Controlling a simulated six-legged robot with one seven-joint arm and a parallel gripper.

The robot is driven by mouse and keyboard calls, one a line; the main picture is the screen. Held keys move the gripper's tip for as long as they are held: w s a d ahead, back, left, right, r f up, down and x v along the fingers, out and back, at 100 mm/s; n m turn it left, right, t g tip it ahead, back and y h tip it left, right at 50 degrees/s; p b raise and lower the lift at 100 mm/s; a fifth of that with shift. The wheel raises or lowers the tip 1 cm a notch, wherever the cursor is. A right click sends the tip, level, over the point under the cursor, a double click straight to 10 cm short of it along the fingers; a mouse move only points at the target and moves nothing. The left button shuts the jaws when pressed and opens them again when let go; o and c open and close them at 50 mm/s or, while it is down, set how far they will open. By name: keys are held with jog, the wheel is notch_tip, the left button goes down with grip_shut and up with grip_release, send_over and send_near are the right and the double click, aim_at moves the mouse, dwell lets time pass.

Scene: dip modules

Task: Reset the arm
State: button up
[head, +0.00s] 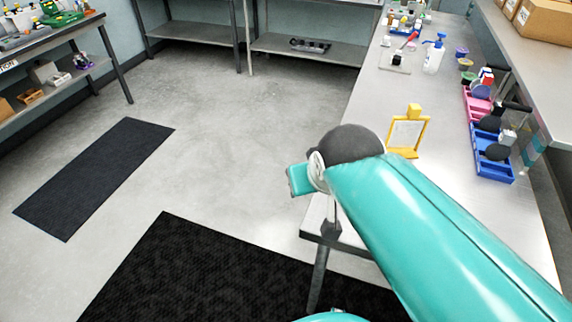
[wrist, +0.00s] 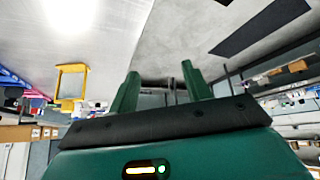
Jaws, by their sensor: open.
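My gripper (wrist: 162,92) shows in the wrist view with its two green fingers apart and nothing between them. In the head view my teal arm reaches in from the lower right, over the near end of the workbench (head: 372,128); the gripper's fingers are not clear there. A yellow frame-like stand (head: 407,132) stands upright on the bench, just beyond my arm. The stand also shows in the wrist view (wrist: 70,84), to the left of the fingers and apart from them.
Blue bins (head: 490,150) and a pink bin (head: 478,105) line the bench's right side. A spray bottle (head: 434,56) stands farther back. Dark mats (head: 98,172) lie on the open floor at left. A shelf (head: 310,47) stands at the back.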

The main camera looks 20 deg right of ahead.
jog(key=shift+n+g+y, duration=0.5)
jog(key=shift+g, duration=0.1)
jog(key=s+a, duration=0.3)
jog(key=shift+s+a+f, duration=0.15)
jog(key=shift+s+a, duration=0.1)
dwell(0.4)
